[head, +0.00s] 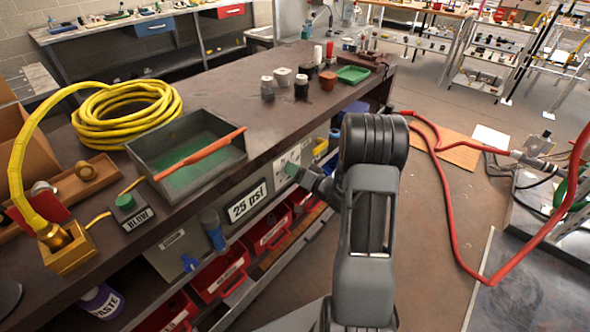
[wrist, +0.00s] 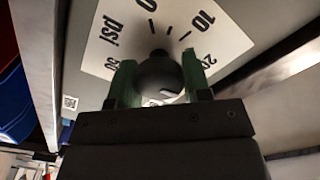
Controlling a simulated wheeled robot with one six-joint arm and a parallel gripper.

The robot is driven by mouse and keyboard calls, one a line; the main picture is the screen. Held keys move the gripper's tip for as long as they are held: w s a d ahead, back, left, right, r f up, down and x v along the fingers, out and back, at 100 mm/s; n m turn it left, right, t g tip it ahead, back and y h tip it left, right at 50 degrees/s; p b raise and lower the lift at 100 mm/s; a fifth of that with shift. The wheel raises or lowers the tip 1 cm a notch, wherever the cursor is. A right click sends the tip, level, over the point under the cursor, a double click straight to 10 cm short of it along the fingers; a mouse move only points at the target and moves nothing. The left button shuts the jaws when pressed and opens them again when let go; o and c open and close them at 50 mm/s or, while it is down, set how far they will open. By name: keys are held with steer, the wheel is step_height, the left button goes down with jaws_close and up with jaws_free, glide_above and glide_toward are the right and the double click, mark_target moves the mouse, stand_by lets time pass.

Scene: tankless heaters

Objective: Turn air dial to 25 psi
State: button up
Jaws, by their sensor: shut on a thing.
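The air dial's white face (wrist: 90,70) fills much of the wrist view, with "psi", 0, 10, 20 and other marks partly hidden. Its round dark knob (wrist: 160,78) sits in the middle. My gripper (wrist: 159,84) has a green fingertip on each side of the knob and is shut on it. In the head view the dial face (head: 281,160) is on the bench's front side, and my gripper (head: 293,170) is against it. I cannot make out where the knob points. A sign reading "25 psi" (head: 247,203) is left of the dial.
The dark bench top (head: 240,92) overhangs the dial. It carries a grey tray (head: 170,135), a yellow hose coil (head: 128,113) and a green "BLOW" button (head: 125,201). Red bins (head: 218,278) sit below. A red hose (head: 440,170) hangs on the right; some floor is clear.

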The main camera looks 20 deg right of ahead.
steer(key=o, duration=0.9)
steer(key=shift+d, duration=0.1)
steer(key=v, duration=1.3)
steer(key=shift+s+d, duration=0.1)
steer(key=shift+s, duration=0.3)
